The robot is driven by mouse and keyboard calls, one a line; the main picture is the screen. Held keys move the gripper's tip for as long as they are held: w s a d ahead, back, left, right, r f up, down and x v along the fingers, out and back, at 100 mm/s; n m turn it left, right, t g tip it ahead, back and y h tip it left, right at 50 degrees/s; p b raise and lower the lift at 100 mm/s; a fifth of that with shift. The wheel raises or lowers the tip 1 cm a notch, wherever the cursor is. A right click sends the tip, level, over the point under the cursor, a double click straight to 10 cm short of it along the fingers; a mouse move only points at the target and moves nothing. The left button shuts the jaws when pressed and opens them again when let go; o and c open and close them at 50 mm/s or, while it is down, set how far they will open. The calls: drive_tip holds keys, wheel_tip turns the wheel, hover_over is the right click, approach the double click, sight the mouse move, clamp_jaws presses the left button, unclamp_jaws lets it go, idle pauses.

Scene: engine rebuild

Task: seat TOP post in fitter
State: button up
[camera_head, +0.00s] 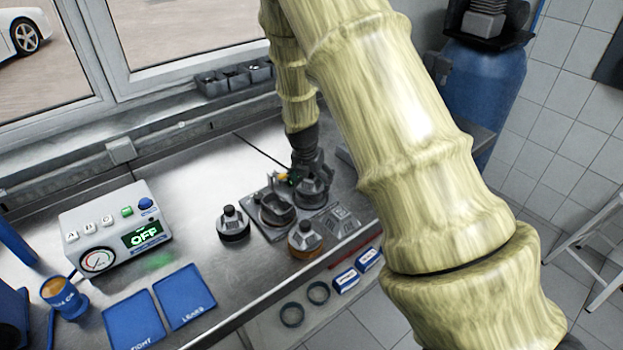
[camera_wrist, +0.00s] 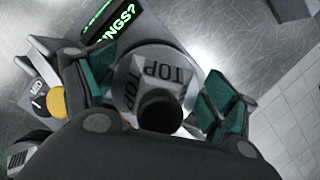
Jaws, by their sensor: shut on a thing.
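In the wrist view my gripper (camera_wrist: 158,90) has its green-padded fingers on either side of the TOP post (camera_wrist: 160,70), a round grey piece lettered TOP with a black knob. The post sits between the pads. In the head view my gripper (camera_head: 311,188) is low over the right back part of the fitter (camera_head: 268,218), a grey bench device. The fitter's green-lit display (camera_wrist: 112,22) shows at the top of the wrist view, and a yellow button (camera_wrist: 56,102) at left. The post's underside is hidden, so I cannot tell whether it touches the fitter.
A black-based post (camera_head: 233,224) stands left of the fitter and a brown-based one (camera_head: 305,238) in front. Bench between tester and window is clear.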

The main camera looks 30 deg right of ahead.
drive_tip(key=shift+f+p, duration=0.2)
drive_tip(key=shift+p, duration=0.2)
idle(1.4)
drive_tip(key=shift+f, duration=0.65)
idle(1.0)
idle(0.3)
drive_tip(key=o, duration=1.1)
drive_tip(key=shift+r+p, duration=2.3)
drive_tip(key=shift+r, duration=0.85)
